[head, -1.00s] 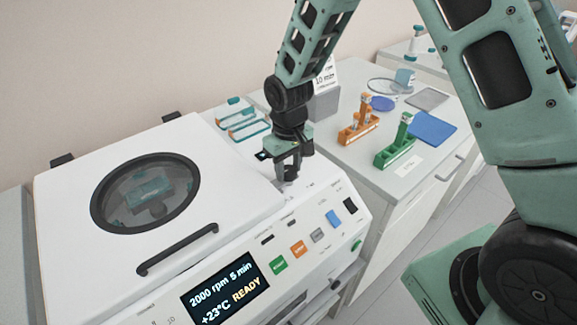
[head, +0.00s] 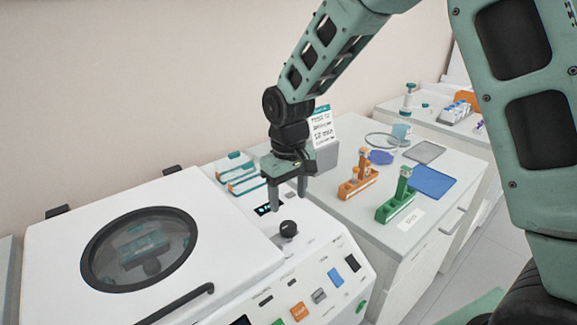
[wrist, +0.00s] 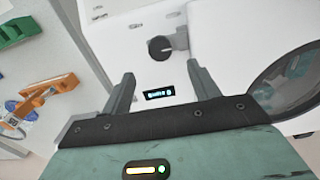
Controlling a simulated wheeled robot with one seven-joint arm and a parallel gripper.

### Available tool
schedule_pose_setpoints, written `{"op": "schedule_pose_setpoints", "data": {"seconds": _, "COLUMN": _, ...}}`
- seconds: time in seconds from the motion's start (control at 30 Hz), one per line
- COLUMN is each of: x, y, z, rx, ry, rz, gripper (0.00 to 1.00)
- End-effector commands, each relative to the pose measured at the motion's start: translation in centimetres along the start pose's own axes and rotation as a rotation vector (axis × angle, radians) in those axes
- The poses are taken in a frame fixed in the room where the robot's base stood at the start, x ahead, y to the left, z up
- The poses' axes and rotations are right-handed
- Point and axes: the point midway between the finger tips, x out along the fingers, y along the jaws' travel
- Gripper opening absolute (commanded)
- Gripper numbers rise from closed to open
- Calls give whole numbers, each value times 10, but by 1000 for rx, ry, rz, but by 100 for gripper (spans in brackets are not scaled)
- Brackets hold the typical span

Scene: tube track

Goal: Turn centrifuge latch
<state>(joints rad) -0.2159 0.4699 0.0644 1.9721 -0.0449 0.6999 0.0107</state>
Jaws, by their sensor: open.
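The white centrifuge (head: 60,250) has its lid, with a round dark-rimmed window, down. Its black round latch knob (head: 288,229) sits on the white top right of the lid. The knob also shows in the wrist view (wrist: 160,47), with a short pointer-like part on one side. My gripper (head: 287,203) is open and empty just above and behind the knob, fingers pointing down, apart from it. In the wrist view the open fingers (wrist: 165,75) stand short of the knob. A small lit display (wrist: 159,94) lies between them; its text is too small to read.
A black lid handle (head: 180,303) and coloured buttons (head: 298,311) are on the centrifuge's front. Teal racks (head: 238,175) stand behind it. On the bench at right are an orange tube rack (head: 358,185), a green tube rack (head: 396,206) and a blue pad (head: 434,181).

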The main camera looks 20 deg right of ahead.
Motion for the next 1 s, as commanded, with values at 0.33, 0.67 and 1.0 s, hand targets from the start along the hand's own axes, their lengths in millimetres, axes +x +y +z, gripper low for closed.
{"op": "schedule_pose_setpoints", "data": {"seconds": 0.33, "x": -70, "y": 0, "z": -1, "rx": -1, "ry": 3, "rz": 1, "gripper": 61}}
{"op": "schedule_pose_setpoints", "data": {"seconds": 0.67, "x": -88, "y": 0, "z": 0, "rx": -1, "ry": -1, "rz": 0, "gripper": 61}}
{"op": "schedule_pose_setpoints", "data": {"seconds": 1.0, "x": -88, "y": 0, "z": 0, "rx": -1, "ry": -1, "rz": 0, "gripper": 61}}
